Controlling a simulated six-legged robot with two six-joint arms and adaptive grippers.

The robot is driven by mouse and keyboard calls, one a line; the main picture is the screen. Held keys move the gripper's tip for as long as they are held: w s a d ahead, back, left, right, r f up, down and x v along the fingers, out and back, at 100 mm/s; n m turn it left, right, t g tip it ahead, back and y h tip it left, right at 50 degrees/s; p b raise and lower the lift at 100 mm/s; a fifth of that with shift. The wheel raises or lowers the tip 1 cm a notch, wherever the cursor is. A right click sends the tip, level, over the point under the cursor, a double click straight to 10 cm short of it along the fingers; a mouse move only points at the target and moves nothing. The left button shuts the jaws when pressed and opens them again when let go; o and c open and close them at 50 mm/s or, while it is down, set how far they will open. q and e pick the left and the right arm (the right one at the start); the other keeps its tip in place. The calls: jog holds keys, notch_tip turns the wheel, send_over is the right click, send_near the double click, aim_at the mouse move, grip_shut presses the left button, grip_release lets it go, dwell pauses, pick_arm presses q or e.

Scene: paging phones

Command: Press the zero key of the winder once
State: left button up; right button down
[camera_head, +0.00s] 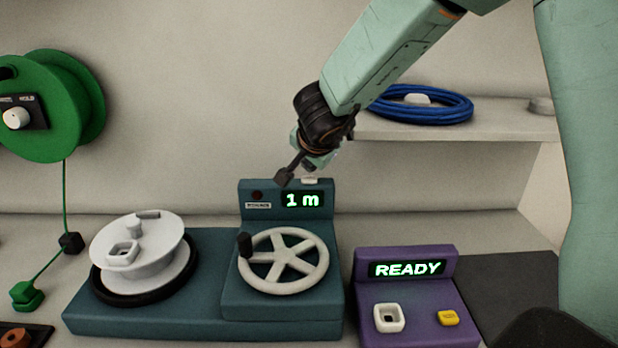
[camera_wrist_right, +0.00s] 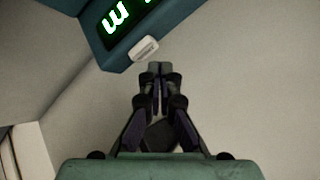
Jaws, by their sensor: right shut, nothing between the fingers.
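The winder (camera_head: 210,318) is a teal unit with a white reel, a white crank wheel (camera_head: 284,262) and a raised panel whose display reads "1 m". A small white key (camera_head: 309,181) sits on the panel's top edge, above the display; it also shows in the right wrist view (camera_wrist_right: 144,49). I take it for the zero key; its marking is too small to read. My right gripper (camera_head: 283,179) is shut and empty at the panel's top edge, left of the key. In the wrist view its fingertips (camera_wrist_right: 159,68) appear close to the key; contact cannot be told. My left gripper is not in view.
A green reel (camera_head: 88,105) hangs at left. A shelf (camera_head: 490,122) behind bears a blue cable coil (camera_head: 420,104). A dark mat (camera_head: 510,290) lies at right.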

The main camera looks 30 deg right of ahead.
aim_at(310, 180)
jog(key=shift+d, duration=0.1)
jog(key=shift+f, duration=0.15)
jog(key=shift+f, duration=0.3)
jog(key=shift+f+b, duration=0.4)
jog(key=shift+f, duration=0.1)
dwell(0.9)
jog(key=shift+r, duration=0.1)
jog(key=shift+r+p, duration=0.85)
jog(key=shift+p, duration=0.3)
notch_tip(310, 180, up, 5)
jog(key=p, duration=0.6)
